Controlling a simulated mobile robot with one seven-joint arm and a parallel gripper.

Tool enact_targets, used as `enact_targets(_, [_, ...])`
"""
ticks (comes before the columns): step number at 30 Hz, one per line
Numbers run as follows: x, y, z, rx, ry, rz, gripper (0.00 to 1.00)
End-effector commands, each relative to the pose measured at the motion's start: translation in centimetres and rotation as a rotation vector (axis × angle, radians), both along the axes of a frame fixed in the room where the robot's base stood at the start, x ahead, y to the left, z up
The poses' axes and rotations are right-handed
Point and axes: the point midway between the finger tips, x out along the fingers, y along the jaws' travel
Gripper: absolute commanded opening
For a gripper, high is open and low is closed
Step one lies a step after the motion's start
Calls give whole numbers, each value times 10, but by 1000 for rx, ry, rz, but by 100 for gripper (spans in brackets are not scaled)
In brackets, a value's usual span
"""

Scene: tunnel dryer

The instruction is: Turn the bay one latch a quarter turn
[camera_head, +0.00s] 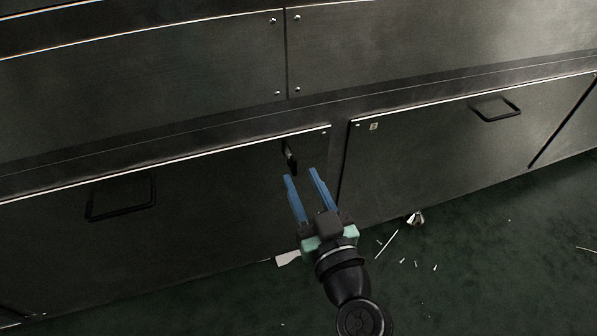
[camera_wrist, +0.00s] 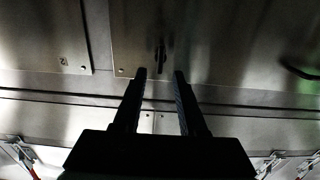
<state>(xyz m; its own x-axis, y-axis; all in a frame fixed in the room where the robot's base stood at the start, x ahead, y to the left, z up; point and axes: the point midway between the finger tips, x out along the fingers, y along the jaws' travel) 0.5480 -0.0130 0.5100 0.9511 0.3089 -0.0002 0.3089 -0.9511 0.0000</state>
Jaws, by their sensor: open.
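A small dark latch (camera_head: 290,158) sits near the upper right corner of the left lower door panel (camera_head: 220,178). Its lever hangs roughly upright, leaning slightly. My gripper (camera_head: 301,174) has two blue fingers, spread apart and empty, pointing up toward the latch from just below it in the head view. In the wrist view the latch (camera_wrist: 161,55) appears as a dark upright shape just beyond and between the fingertips of my gripper (camera_wrist: 160,73). The fingers appear apart from the latch, but the exact gap is hard to tell.
The left panel has a dark handle (camera_head: 121,198). Pale scraps (camera_head: 387,243) lie on the dark green floor (camera_head: 480,250).

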Motion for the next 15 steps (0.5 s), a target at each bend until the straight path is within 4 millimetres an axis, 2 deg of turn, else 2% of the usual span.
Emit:
enact_targets(3, [17,5,0,0,-2,1,41])
enact_targets(6, [25,8,0,-1,-1,0,41])
enact_targets(15, [31,10,1,0,0,0,41])
